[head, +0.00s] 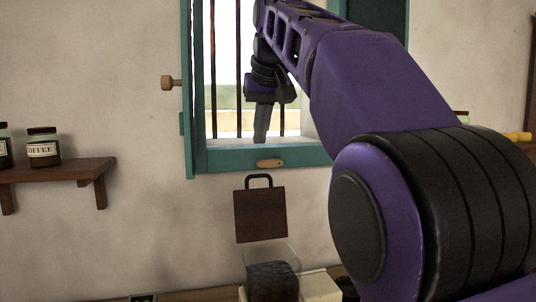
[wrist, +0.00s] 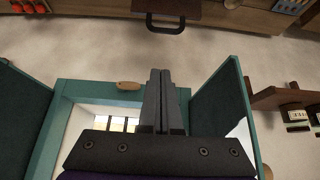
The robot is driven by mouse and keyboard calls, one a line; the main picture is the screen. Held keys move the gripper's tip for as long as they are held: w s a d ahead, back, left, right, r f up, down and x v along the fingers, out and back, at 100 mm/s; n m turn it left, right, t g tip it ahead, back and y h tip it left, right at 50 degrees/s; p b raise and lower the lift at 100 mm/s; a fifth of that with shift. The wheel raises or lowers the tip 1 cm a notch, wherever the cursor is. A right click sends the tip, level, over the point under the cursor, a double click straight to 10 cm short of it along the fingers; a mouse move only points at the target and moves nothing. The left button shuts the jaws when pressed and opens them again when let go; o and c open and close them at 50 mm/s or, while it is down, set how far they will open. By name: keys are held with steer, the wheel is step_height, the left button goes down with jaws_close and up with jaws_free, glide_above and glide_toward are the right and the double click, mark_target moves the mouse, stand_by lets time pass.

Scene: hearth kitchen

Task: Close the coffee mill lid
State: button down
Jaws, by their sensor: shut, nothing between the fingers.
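A dark brown square panel with a black handle, seemingly the coffee mill lid (head: 260,217), stands upright in the head view. A clear hopper-like box (head: 284,256) and a dark block (head: 272,282) sit just below it, cut off by the frame's bottom edge. The lid with its handle also shows at the top of the wrist view (wrist: 166,22). My gripper (head: 261,138) points down in front of the window, above the lid and apart from it. Its two fingers (wrist: 160,76) are together and empty in the wrist view.
A teal-framed window (head: 240,158) with bars and open shutters is behind my gripper. A wooden shelf (head: 70,170) with a coffee jar (head: 43,147) is on the left wall. A pale box (head: 318,287) stands right of the dark block. The wall left of the lid is bare.

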steer(key=x, duration=1)
steer(key=s, duration=0.1)
steer(key=s+b, duration=0.1)
steer(key=s, duration=0.2)
steer(key=shift+s+d+r, duration=0.1)
steer(key=shift+d+r, duration=0.2)
steer(key=shift+r, duration=0.05)
steer(key=shift+s+d+f+b, duration=0.1)
steer(key=shift+d+b, duration=0.05)
steer(key=shift+b, duration=0.45)
